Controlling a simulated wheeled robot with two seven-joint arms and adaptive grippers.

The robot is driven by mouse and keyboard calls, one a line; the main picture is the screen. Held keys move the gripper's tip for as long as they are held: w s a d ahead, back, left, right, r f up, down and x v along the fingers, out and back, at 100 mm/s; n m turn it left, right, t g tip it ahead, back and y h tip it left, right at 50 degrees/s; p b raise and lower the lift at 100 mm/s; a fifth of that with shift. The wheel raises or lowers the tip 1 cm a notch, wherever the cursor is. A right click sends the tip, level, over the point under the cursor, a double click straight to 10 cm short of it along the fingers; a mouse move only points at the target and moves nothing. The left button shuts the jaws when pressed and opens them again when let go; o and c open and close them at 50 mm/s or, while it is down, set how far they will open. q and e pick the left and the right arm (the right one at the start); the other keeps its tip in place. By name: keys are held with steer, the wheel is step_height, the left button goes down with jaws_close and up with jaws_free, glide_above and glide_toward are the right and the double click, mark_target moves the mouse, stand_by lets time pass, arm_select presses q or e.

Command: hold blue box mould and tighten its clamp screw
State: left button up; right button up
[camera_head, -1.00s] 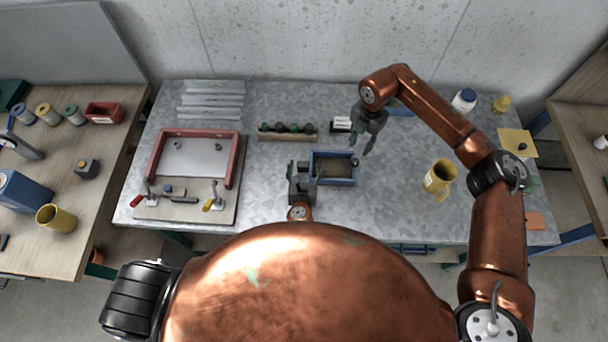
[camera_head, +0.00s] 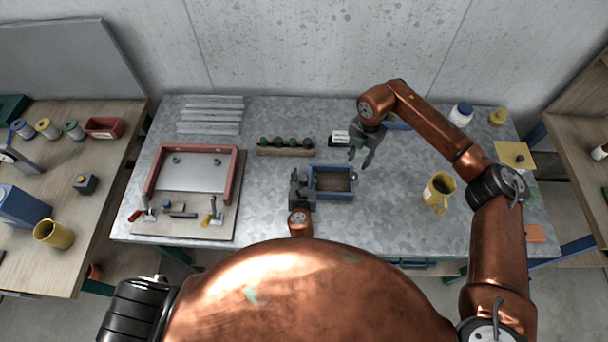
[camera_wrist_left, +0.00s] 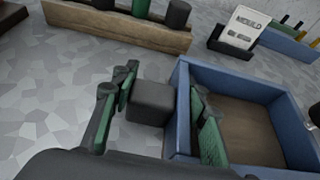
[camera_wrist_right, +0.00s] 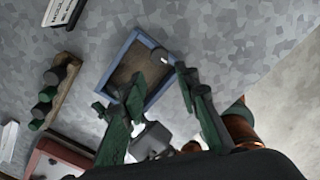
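The blue box mould (camera_head: 333,196) stands on the grey table, with a brown floor inside. It also shows in the left wrist view (camera_wrist_left: 178,105) and the right wrist view (camera_wrist_right: 108,72). Its clamp screw (camera_head: 353,177) is a small knob at the right wall; it also shows in the right wrist view (camera_wrist_right: 159,54). My left gripper (camera_wrist_left: 160,105) straddles the box's left wall, one finger inside and one against the grey block (camera_wrist_left: 150,102) outside; it looks shut on them. My right gripper (camera_head: 361,156) is open and empty, behind and above the screw.
A wooden rack of dark-topped pieces (camera_head: 286,147) and a small label card (camera_head: 340,137) stand behind the box. A red frame on a board (camera_head: 235,180) lies at left. A yellow mug (camera_head: 438,192) stands at right. The table between box and mug is clear.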

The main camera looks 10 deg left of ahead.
mark_target(354, 174)
arm_select(q)
jaws_close()
arm_select(e)
steer(key=shift+o, duration=1.7)
steer(key=n, duration=0.4)
steer(key=shift+r, duration=0.15)
arm_select(q)
steer(key=shift+a, duration=0.1)
arm_select(e)
steer(key=f+n, duration=0.3)
steer(key=n, duration=0.7)
steer(key=f+n, duration=0.3)
steer(key=n, duration=0.7)
steer(key=f+n, duration=0.4)
steer(key=n, duration=0.6)
steer(key=shift+w+n, duration=0.2)
steer(key=shift+n, duration=0.1)
